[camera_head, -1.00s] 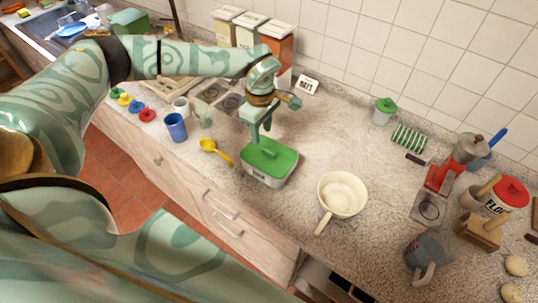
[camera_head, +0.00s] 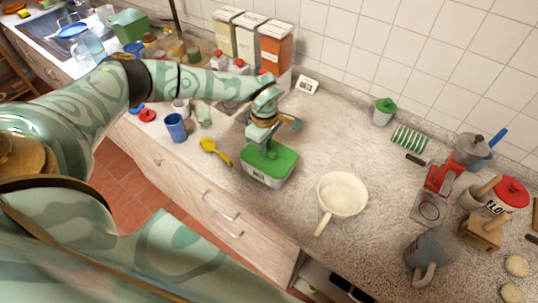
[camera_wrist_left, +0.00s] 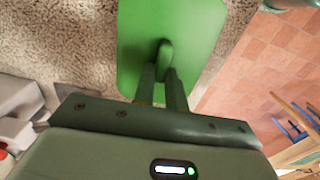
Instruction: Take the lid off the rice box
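The rice box (camera_head: 262,177) is a pale container with a flat green lid (camera_head: 284,163) seated on it, standing on the counter. My left gripper (camera_head: 259,150) is right above the lid, pointing down. In the left wrist view the green lid (camera_wrist_left: 200,25) fills the top middle. Its small raised handle (camera_wrist_left: 166,52) lies at the tips of my left gripper (camera_wrist_left: 162,78). The two fingers are close together with a narrow gap between them; contact with the handle is not clear. My right gripper is not in view.
A cream pan (camera_head: 342,193) stands to the right of the box. A yellow scoop (camera_head: 215,151) and a blue cup (camera_head: 175,127) are at its left. Tall cartons (camera_head: 275,47) stand at the back wall.

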